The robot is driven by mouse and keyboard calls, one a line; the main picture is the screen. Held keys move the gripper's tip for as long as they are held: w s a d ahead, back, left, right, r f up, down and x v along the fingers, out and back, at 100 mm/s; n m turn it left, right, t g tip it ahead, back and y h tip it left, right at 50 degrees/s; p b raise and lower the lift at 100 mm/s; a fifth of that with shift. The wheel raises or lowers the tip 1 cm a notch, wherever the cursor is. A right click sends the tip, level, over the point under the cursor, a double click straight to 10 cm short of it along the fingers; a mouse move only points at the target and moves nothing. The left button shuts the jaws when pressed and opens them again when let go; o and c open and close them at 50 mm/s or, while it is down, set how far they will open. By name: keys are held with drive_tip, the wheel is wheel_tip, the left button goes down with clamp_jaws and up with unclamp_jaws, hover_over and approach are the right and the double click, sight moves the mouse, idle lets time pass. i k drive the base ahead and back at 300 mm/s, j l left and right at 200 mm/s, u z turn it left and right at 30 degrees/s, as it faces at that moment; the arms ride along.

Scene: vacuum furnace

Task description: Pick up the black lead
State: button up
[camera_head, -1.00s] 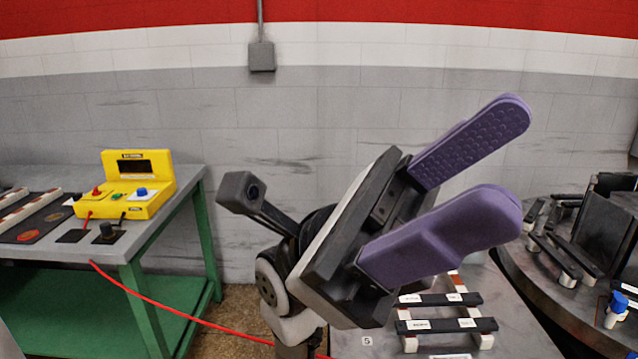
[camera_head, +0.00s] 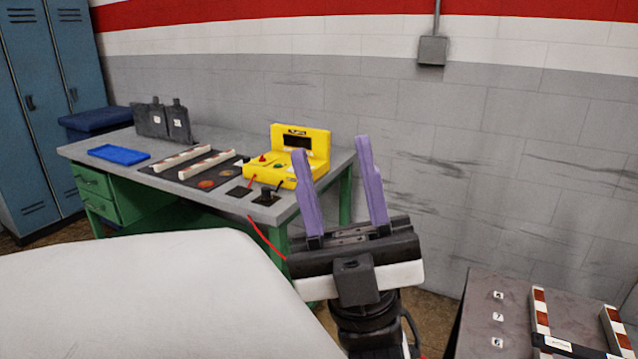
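The black lead (camera_head: 266,195) shows as a small dark upright plug on a dark square pad at the near right end of the green workbench, with a short black cord to the yellow meter box (camera_head: 294,170). A red lead (camera_head: 262,238) runs from the box and hangs over the bench's front edge toward my arm. My gripper (camera_head: 332,148) is open and empty, its two purple fingers pointing up. In the picture it stands just right of the black lead, nearer the camera and apart from it. The left finger overlaps the box's right part.
The bench (camera_head: 82,151) also holds a blue tray (camera_head: 118,154), a black mat with striped bars, and dark upright plates. A grey table (camera_head: 482,300) with striped bars stands at the lower right. Blue lockers (camera_head: 38,100) are at left. A large pale surface fills the lower left.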

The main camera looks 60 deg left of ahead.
sight(266, 190)
drive_tip(key=u, duration=2.1)
